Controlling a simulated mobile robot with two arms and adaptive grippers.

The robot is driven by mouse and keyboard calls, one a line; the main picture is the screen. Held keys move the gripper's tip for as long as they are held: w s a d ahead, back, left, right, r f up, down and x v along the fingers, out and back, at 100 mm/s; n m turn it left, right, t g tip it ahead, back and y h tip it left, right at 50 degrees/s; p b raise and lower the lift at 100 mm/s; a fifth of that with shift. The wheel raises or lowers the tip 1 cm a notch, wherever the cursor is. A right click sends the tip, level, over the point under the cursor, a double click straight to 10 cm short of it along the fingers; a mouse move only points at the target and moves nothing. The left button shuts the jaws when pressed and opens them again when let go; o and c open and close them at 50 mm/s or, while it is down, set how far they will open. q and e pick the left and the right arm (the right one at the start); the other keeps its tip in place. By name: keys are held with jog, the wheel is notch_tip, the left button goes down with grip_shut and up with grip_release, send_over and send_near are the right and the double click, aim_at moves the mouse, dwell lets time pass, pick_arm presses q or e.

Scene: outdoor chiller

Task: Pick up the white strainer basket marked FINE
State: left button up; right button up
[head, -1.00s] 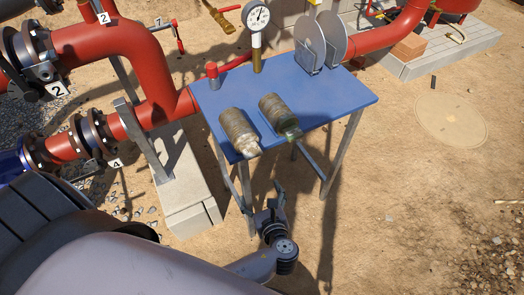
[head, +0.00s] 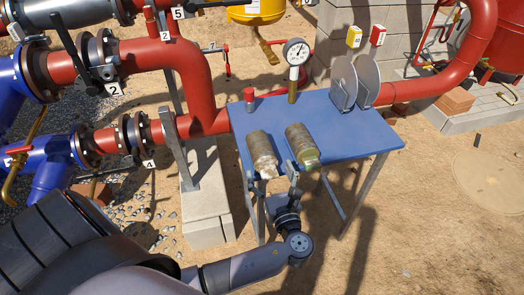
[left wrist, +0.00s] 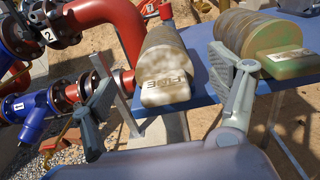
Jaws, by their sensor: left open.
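The strainer basket marked FINE (head: 261,152) lies on its side on the blue table, its white end at the front edge. In the left wrist view its lettered white end (left wrist: 165,77) faces me, smudged with brown. A second basket (head: 301,142) with a greenish end lies to its right; it also shows in the left wrist view (left wrist: 262,35). My left gripper (head: 279,182) is open and empty at the front edge. In the left wrist view its fingers (left wrist: 164,80) stand either side of the FINE end, the right one between the baskets; contact cannot be told.
The blue table (head: 340,140) also holds a gauge (head: 296,52), a small red-capped item (head: 249,97) and two grey discs (head: 355,80) at the back. Red pipes (head: 200,75) run left and behind. Sandy ground is open at the right.

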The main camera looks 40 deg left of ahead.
aim_at(267, 164)
pick_arm(q)
jog(key=x, duration=0.4)
jog(key=f+x, duration=0.1)
jog(key=x, duration=0.1)
jog(key=shift+w+p, duration=0.2)
jog(key=shift+p, duration=0.15)
jog(key=c, duration=1.4)
